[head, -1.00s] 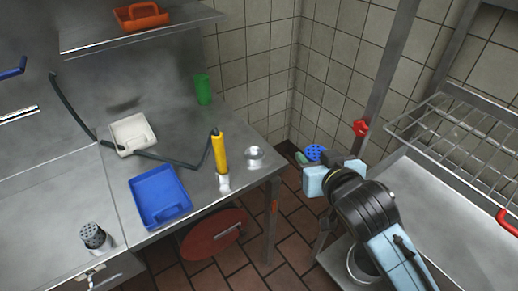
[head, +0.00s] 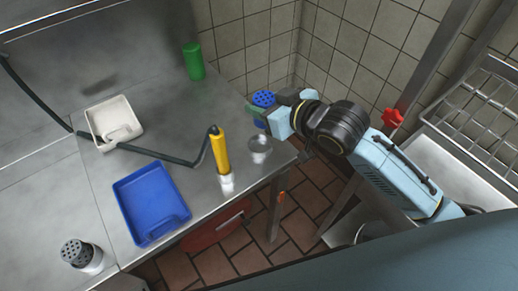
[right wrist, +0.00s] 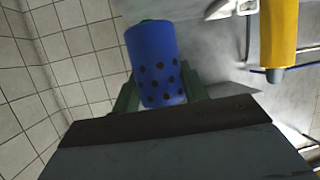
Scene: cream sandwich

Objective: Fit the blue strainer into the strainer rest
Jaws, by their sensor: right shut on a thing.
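The blue strainer (head: 264,98), a cylinder with dark holes, is held in my right gripper (head: 267,111) above the right back part of the steel counter. In the right wrist view the strainer (right wrist: 152,55) sits between the green fingers of the gripper (right wrist: 160,92), which is shut on it. A small round metal holder (head: 259,146), which looks like the strainer rest, stands near the counter's right edge, below the gripper in the head view and apart from the strainer. My left gripper is not in view.
A yellow-handled sprayer (head: 219,152) on a dark hose stands just left of the holder. A green cup (head: 193,61), white tray (head: 97,112), blue tray (head: 150,205) and grey perforated cylinder (head: 76,252) are on the counter. A wire rack (head: 490,110) is at right.

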